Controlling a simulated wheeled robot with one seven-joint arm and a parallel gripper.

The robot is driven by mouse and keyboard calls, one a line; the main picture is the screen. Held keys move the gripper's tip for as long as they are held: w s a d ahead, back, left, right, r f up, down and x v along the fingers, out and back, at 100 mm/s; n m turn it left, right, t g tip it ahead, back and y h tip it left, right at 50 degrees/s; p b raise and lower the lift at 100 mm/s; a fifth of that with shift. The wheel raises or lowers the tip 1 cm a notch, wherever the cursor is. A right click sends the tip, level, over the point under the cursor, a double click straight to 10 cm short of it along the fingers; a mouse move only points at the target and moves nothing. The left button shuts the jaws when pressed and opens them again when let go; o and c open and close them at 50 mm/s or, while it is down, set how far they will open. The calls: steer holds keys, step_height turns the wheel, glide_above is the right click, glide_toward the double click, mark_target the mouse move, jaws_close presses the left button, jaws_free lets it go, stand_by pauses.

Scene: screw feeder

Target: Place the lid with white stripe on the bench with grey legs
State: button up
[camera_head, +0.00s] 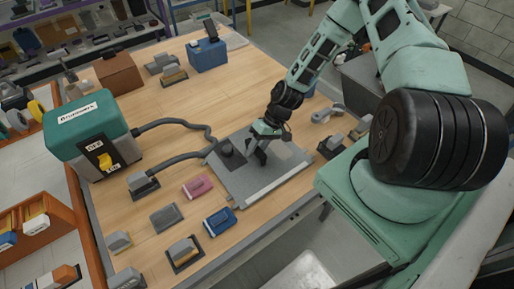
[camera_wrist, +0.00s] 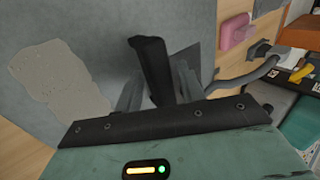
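My gripper (camera_head: 262,152) points down over a flat grey plate (camera_head: 285,183) on the wooden workbench (camera_head: 137,224). In the wrist view, a dark upright piece (camera_wrist: 152,70) stands between the two grey fingers of my gripper (camera_wrist: 160,90). I cannot tell whether the fingers touch it. I cannot make out a lid with a white stripe for sure. The workbench's legs are mostly hidden.
A teal machine (camera_head: 75,132) with two hoses stands at the left. Grey, pink (camera_head: 197,186) and blue (camera_head: 219,221) blocks lie in front of it. A brown box (camera_head: 119,72) and a blue box (camera_head: 208,54) stand at the back. Bare wood lies between them and the plate.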

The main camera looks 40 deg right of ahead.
steer(key=shift+o, duration=0.5)
steer(key=shift+d+r, duration=0.2)
steer(key=shift+d, duration=0.05)
steer(key=b+v, duration=0.4)
steer(key=v, duration=0.6)
step_height(320, 180, up, 7)
steer(key=n+g+h, duration=0.2)
steer(key=n, duration=0.1)
glide_above(255, 163)
steer(key=s+a+r+n+h, duration=0.25)
steer(key=s+a+r, duration=0.3)
steer(key=a, duration=0.35)
steer(key=s+a+r+n+t, duration=0.1)
steer(key=s+a+r, duration=0.2)
steer(key=s, duration=0.3)
steer(key=s+a+r+n+h, duration=0.1)
steer(key=s+a+r, duration=0.3)
steer(key=s+r, duration=0.1)
steer(key=shift+s+a+r+t, duration=0.25)
steer(key=shift+s+t, duration=0.15)
steer(key=shift+s, duration=0.4)
